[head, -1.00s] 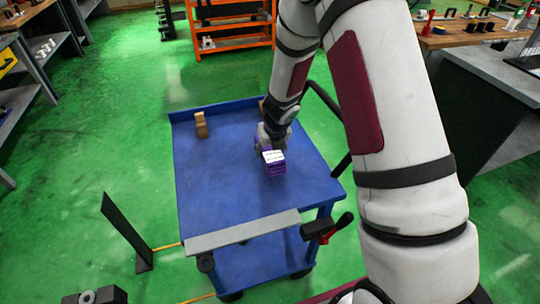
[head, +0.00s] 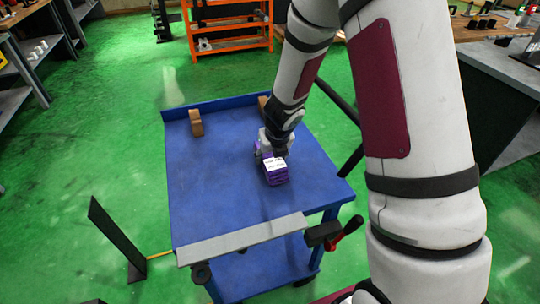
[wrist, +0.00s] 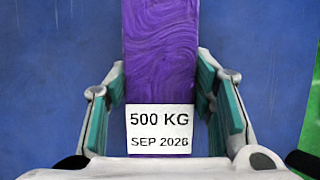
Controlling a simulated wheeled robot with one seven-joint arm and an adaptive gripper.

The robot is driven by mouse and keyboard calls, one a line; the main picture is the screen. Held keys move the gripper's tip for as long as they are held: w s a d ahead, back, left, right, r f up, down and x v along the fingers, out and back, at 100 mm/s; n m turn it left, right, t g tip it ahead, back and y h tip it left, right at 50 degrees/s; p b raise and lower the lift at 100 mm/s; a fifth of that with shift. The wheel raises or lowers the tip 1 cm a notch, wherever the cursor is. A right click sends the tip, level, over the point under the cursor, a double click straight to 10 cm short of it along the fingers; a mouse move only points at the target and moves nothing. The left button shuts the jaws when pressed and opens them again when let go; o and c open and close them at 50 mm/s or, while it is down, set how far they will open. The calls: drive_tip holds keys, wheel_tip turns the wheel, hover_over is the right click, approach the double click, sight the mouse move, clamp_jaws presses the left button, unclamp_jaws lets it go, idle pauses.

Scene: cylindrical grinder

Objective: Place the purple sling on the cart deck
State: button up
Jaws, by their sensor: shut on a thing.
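The purple sling (head: 276,177) is a folded purple bundle with a white label. It is at the middle right of the blue cart deck (head: 215,200). My gripper (head: 266,148) is at its far end, shut on it. In the wrist view the sling (wrist: 160,55) runs between the two teal-padded fingers, with its label reading 500 KG, SEP 2026. The blue deck (wrist: 55,80) fills the background there. Whether the sling touches the deck or hangs just above it, I cannot tell.
A brown wooden block (head: 196,122) stands at the deck's far left, and another (head: 263,103) is partly hidden behind my arm. A grey bar (head: 240,240) with a red-handled clamp (head: 345,233) lies along the near edge. The deck's left and middle are clear.

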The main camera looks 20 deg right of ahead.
drive_tip(key=o, duration=1.4)
drive_tip(key=shift+r, duration=0.1)
